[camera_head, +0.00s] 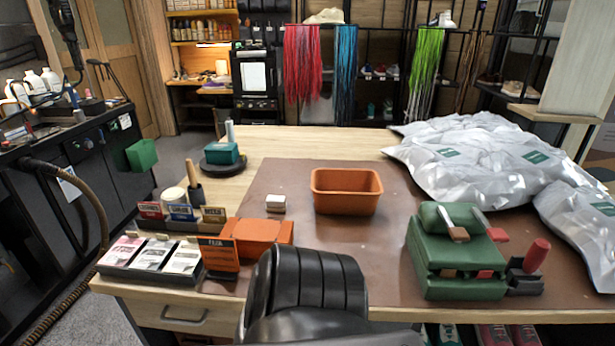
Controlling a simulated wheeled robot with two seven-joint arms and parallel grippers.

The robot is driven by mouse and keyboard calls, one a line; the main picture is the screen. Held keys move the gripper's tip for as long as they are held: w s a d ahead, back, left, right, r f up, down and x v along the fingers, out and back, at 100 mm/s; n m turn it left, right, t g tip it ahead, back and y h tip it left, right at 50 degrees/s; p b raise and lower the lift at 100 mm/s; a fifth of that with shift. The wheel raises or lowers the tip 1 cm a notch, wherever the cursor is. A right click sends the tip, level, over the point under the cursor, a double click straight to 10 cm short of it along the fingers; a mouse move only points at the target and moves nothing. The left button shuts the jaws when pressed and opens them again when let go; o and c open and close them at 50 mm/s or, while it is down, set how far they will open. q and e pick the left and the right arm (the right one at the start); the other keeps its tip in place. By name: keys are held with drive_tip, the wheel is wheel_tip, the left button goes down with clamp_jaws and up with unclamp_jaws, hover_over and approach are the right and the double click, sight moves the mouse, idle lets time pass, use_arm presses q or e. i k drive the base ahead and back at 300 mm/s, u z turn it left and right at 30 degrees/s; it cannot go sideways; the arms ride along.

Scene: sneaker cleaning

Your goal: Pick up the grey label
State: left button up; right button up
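I cannot single out a grey label with certainty. The rightmost whitish card (184,258) is closest to the orange sign (218,256). Behind the tray stand small upright signs: red (150,210), blue (181,212) and brown (214,214). The print is too small to read. Neither of my grippers is in view.
An orange bin (346,192) and a small white-topped block (275,203) sit on the brown mat (400,240). A green brush holder (462,255) is at right, with silvery bags (470,160) behind. A black segmented shape (310,285) covers the front middle edge.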

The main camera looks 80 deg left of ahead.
sight(155, 252)
drive_tip(key=i, duration=1)
drive_tip(key=u, duration=3.7)
